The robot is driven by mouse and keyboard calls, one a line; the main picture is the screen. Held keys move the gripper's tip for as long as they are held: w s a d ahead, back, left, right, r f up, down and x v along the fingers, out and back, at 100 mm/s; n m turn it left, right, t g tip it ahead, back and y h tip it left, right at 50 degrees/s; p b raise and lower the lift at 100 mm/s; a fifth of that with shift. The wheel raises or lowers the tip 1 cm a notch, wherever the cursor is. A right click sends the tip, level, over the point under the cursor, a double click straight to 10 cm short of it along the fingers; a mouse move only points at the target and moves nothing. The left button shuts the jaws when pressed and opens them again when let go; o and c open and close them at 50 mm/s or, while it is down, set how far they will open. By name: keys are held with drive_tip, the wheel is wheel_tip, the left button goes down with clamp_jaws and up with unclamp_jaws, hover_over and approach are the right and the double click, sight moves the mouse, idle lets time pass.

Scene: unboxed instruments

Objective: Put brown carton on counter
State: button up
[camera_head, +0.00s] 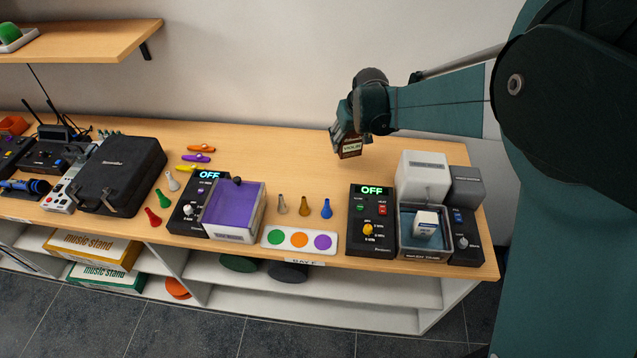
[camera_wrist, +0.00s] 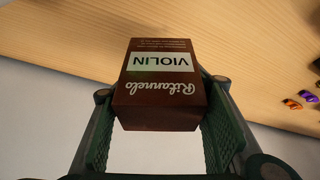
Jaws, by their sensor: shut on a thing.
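The brown carton (camera_head: 350,148) has a pale label reading "VIOLIN" and is held in my gripper (camera_head: 347,133). In the wrist view the carton (camera_wrist: 160,88) sits between the two green finger pads of my gripper (camera_wrist: 160,130), which are shut on its sides. The wooden counter (camera_head: 300,165) lies under it. In the head view the carton appears over the back part of the counter. I cannot tell whether its lower end touches the wood.
Bare counter lies left of and in front of the carton. A black case (camera_head: 120,173) is at left; a wall stands behind.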

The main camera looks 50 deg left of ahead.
sight(352, 147)
drive_tip(key=shift+f, duration=0.15)
drive_tip(key=shift+f, duration=3.1)
drive_tip(key=shift+f, duration=0.1)
drive_tip(key=shift+f, duration=1.75)
drive_tip(key=shift+f, duration=0.15)
drive_tip(key=o, duration=0.9)
drive_tip(key=shift+r, duration=0.2)
drive_tip(key=shift+v, duration=5.95)
